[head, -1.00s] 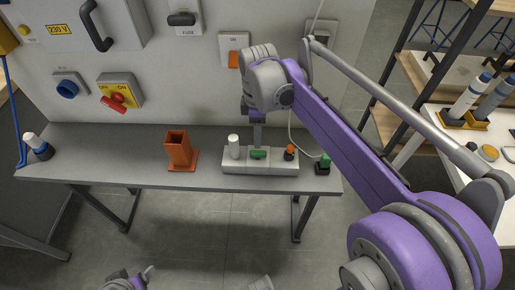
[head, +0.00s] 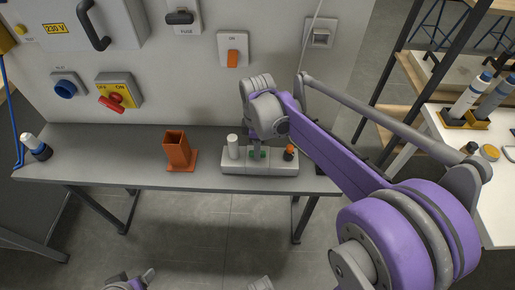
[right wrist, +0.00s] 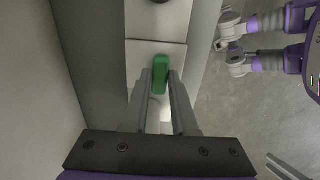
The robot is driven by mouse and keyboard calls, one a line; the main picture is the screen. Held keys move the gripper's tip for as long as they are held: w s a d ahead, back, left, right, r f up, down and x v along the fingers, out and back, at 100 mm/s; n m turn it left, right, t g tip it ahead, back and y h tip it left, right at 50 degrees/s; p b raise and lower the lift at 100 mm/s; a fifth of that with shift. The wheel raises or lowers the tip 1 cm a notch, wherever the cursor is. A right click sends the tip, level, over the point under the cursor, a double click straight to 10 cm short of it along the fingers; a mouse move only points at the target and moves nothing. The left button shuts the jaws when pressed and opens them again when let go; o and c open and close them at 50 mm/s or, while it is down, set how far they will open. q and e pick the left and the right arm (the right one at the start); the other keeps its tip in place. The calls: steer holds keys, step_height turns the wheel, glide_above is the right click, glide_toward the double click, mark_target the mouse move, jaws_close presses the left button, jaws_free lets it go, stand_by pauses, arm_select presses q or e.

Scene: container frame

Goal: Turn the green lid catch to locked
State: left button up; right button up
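The green lid catch (right wrist: 161,76) is an elongated green piece on a light grey block (right wrist: 140,50) in the right wrist view. In the head view, bits of the catch (head: 262,154) show around my right gripper (head: 256,150), on the grey block (head: 232,168) on the bench. My right gripper points down at it; in the right wrist view its fingers (right wrist: 162,82) are apart, one on each side of the catch, with small gaps visible. Part of my left arm (head: 135,281) shows at the bottom edge of the head view; its finger opening is unclear.
A white cylinder (head: 233,147) and an orange-topped black piece (head: 290,153) stand on the block, either side of the catch. An orange holder (head: 178,150) stands left on the grey bench (head: 100,160). A wall panel with switches (head: 205,85) rises behind.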

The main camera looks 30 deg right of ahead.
jaws_close()
steer(key=shift+m, duration=0.4)
steer(key=m, duration=0.3)
steer(key=m+p, duration=0.1)
steer(key=m, duration=1.3)
stand_by(0.4)
